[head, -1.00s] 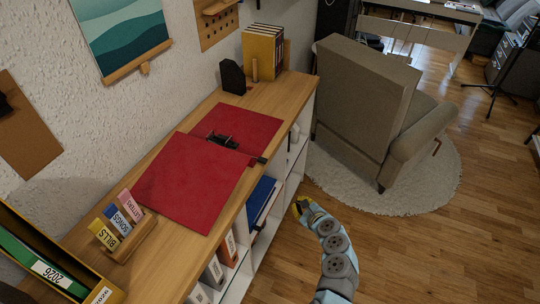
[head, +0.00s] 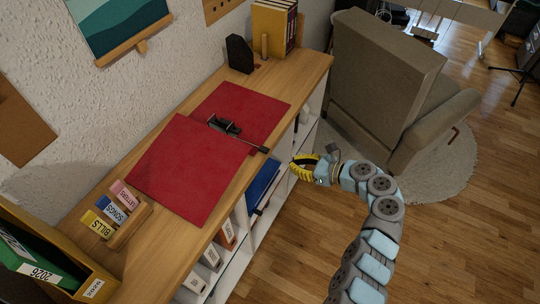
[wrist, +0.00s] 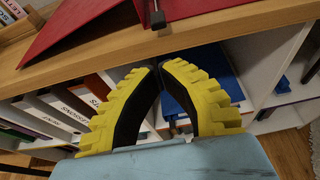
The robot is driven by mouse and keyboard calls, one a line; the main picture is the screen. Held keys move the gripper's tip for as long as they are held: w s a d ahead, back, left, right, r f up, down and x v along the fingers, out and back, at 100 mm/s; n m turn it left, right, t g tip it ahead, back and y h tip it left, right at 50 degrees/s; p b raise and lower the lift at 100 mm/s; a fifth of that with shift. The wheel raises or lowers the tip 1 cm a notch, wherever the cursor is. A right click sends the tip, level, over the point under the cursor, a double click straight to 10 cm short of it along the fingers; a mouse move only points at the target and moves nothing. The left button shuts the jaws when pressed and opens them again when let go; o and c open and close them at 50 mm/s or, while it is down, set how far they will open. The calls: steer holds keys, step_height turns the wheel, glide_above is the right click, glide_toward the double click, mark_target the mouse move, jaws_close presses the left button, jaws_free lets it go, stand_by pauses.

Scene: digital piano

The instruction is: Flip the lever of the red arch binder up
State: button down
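The red arch binder (head: 190,168) lies open and flat on the wooden shelf top. Its black arch mechanism (head: 224,125) sits near the middle of the open binder. The lever (head: 262,149) lies low and points toward the shelf's front edge. In the wrist view the lever's dark end (wrist: 157,17) shows at the top, beside the red cover. My gripper (head: 294,165) is in front of the shelf, right of the lever and apart from it. In the wrist view its yellow fingers (wrist: 158,65) meet at the tips, with nothing seen between them, below the shelf top's edge.
Blue folders (head: 262,185) and white binders stand in the shelf below. A card holder (head: 130,224) and a yellow box (head: 98,288) are at the near end. A black bookend (head: 239,54) and yellow binders (head: 270,30) are at the far end. An armchair (head: 385,80) stands to the right.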

mark_target(265, 156)
steer(key=b+x, duration=0.2)
steer(key=x, duration=0.8)
steer(key=shift+b, duration=0.3)
steer(key=shift+d+r+p, duration=0.1)
steer(key=shift+r+p, duration=0.05)
steer(key=shift+p, duration=0.2)
